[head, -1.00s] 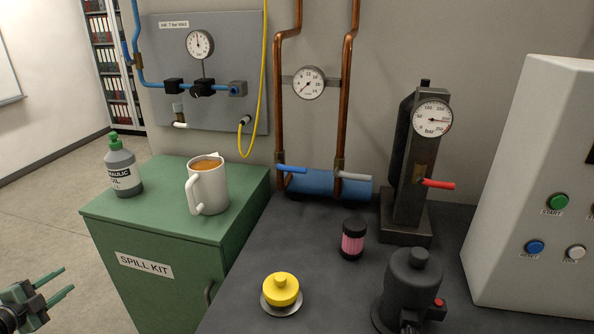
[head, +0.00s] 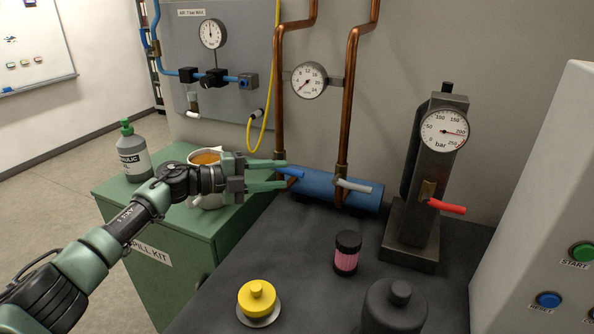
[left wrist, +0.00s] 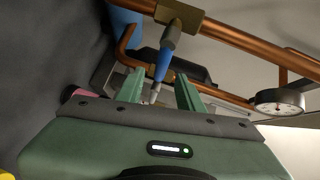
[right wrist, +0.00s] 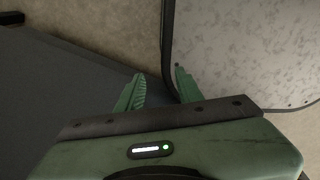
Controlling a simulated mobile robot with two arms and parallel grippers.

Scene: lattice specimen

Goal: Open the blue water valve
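The blue valve lever (head: 291,173) sits on the left copper pipe and points sideways. It also shows in the left wrist view (left wrist: 163,64), reaching down between the fingers. My left gripper (head: 286,175) is open, its fingers on either side of the lever with gaps showing; it also shows in the left wrist view (left wrist: 159,80). Whether a finger touches the lever I cannot tell. My right gripper (right wrist: 160,82) is open and empty, and is outside the head view.
A white mug (head: 207,200) stands behind my left wrist on the green spill kit cabinet (head: 185,252), with a grey bottle (head: 134,158). A grey lever (head: 353,186) is on the right pipe. A pink jar (head: 347,255) and yellow knob (head: 257,297) stand on the dark bench.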

